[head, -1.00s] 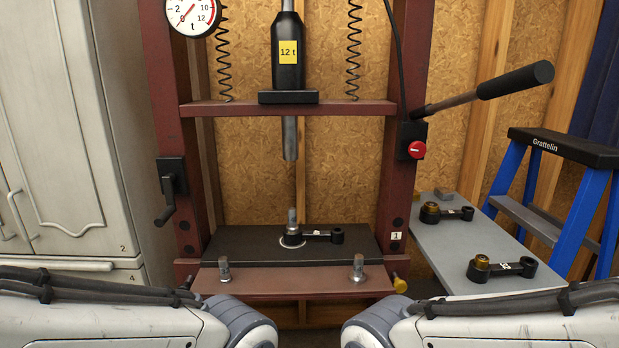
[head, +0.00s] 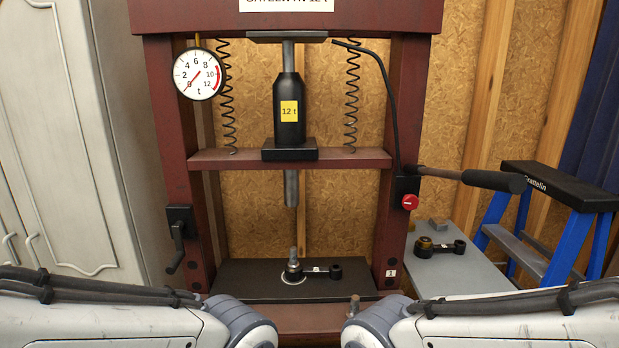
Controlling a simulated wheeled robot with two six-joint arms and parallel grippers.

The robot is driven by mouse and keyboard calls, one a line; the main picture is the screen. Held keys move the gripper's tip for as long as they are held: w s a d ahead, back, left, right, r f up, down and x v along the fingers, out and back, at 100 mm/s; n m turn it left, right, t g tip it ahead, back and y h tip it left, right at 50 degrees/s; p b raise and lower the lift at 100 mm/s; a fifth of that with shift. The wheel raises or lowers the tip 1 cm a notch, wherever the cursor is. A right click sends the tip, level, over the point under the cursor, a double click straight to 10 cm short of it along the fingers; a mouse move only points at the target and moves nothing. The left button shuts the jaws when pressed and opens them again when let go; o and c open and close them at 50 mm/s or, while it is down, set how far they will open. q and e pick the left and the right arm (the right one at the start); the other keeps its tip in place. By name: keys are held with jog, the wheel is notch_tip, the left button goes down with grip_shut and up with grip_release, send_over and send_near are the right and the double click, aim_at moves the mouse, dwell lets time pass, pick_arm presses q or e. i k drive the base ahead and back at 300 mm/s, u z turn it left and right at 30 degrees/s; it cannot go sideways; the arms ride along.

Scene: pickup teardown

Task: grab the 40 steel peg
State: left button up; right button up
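A short steel peg (head: 354,305) stands upright on the front ledge of the press, just above my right arm. No number is readable on it. Another steel peg (head: 293,253) stands upright at the ring end of a black link arm (head: 318,271) on the black press bed (head: 240,278). I cannot tell which peg is the 40. Both my arms show at the bottom corners, but neither gripper is in view.
The red press frame (head: 186,130) holds a black ram (head: 289,110), with its rod above the bed peg. A pump handle (head: 490,181) sticks out right. A grey side table (head: 450,276) carries another black link arm (head: 445,247). A blue stepladder (head: 584,235) stands right.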

aim_at(293, 264)
jog(key=u, duration=1.75)
jog(key=i, duration=1.15)
jog(key=z, duration=1.75)
